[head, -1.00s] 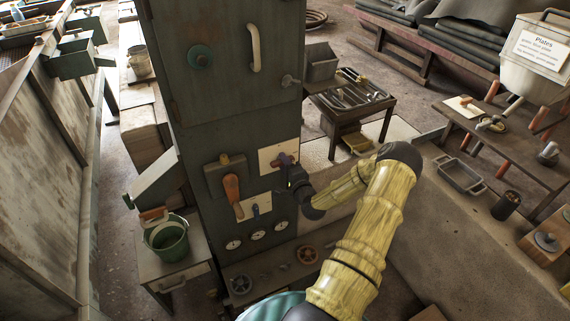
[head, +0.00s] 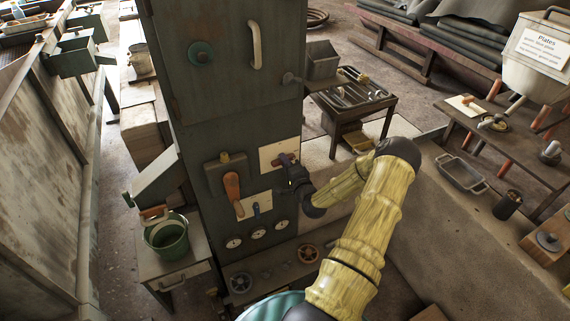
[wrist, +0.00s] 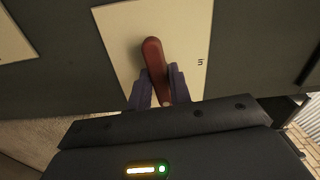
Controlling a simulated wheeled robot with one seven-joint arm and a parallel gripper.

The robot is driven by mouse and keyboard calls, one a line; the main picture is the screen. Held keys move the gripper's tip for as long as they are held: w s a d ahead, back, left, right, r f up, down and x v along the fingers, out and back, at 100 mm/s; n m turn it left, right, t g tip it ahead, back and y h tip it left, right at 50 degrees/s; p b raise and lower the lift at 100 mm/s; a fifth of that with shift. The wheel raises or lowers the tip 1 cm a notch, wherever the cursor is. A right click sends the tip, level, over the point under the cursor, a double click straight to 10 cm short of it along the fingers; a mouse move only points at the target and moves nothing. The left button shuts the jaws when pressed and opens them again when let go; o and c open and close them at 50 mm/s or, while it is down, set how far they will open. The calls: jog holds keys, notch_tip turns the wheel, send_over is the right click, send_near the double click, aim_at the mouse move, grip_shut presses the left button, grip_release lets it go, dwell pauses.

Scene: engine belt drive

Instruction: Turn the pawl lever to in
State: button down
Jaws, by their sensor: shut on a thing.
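The pawl lever (wrist: 154,62) is a red-brown handle on a cream plate (wrist: 119,32) in the wrist view. It points up and slightly left, and the word "in" stands on the plate to its right. My gripper (wrist: 157,90) has its purple fingers on both sides of the lever's lower part and is shut on it. In the head view the cream plate (head: 267,154) is on the front of the dark green cabinet, and my gripper (head: 287,163) reaches it from the right. There the lever is mostly hidden by my gripper.
An orange-handled lever (head: 232,187) and a small blue lever (head: 256,209) sit left of and below my gripper. Gauges (head: 258,233) and handwheels (head: 241,283) are lower down. A green bucket (head: 167,238) stands at left. A tool table (head: 350,98) is behind, at right.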

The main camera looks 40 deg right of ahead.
jog(key=shift+s+f+n+b, duration=0.1)
jog(key=shift+f+n+b, duration=0.1)
jog(key=shift+n+b, duration=3.5)
jog(key=shift+s+f+n+b, duration=0.15)
jog(key=shift+n+b, duration=2.45)
jog(key=shift+n, duration=2.1)
jog(key=c, duration=1.3)
grip_release()
jog(key=shift+r, duration=0.15)
jog(key=shift+c, duration=0.2)
jog(key=shift+w, duration=0.1)
jog(key=shift+r, duration=0.1)
